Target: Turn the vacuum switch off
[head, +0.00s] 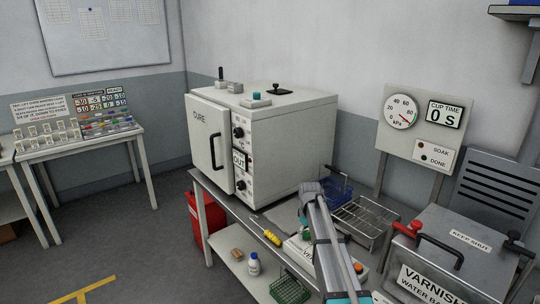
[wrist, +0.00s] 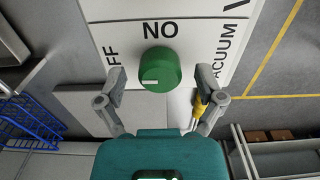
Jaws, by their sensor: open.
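The vacuum switch is a round green knob (wrist: 159,70) on a white panel (wrist: 105,38) in the wrist view. The panel carries black lettering: "NO" above the knob, part of "FF" to its left and "VACUUM" to its right. A short white mark lies level across the knob's lower left face, towards the "FF" side. My gripper (wrist: 161,77) is open, one finger on each side of the knob, with gaps visible on both sides. In the head view, a white box lettered "V" (head: 299,247) is partly hidden behind my arm.
A cure oven (head: 285,150) stands behind on the bench. A blue basket (head: 336,188) and wire rack (head: 365,219) are close beside my arm. A yellow-handled tool (head: 272,237) lies near the bench's front edge. A varnish bath (head: 455,255) stands on the right.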

